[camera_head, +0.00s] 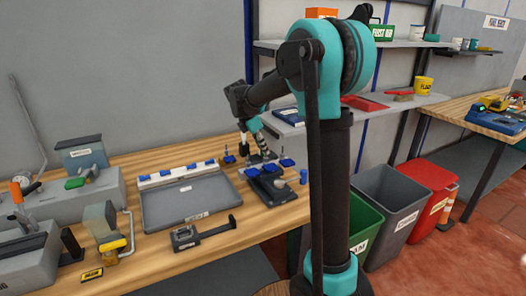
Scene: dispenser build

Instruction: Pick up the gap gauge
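A dark caliper-like tool (208,231) lies on the wooden bench in front of the grey tray; it looks like the gap gauge, but its label is too small to read. My gripper (260,158) is at the back of the bench, right of the tray and beside a dark fixture with blue knobs. It is well apart from the caliper-like tool. The fingers are small and partly merged with the parts behind them, so their opening and any contact cannot be made out.
A grey tray (155,218) with blue clips lies mid-bench. The dark fixture (266,192) stands right of it. Grey machines (60,205) and a yellow-based device (112,246) crowd the left. Bins (390,200) stand right of my arm. Bare wood shows along the front edge.

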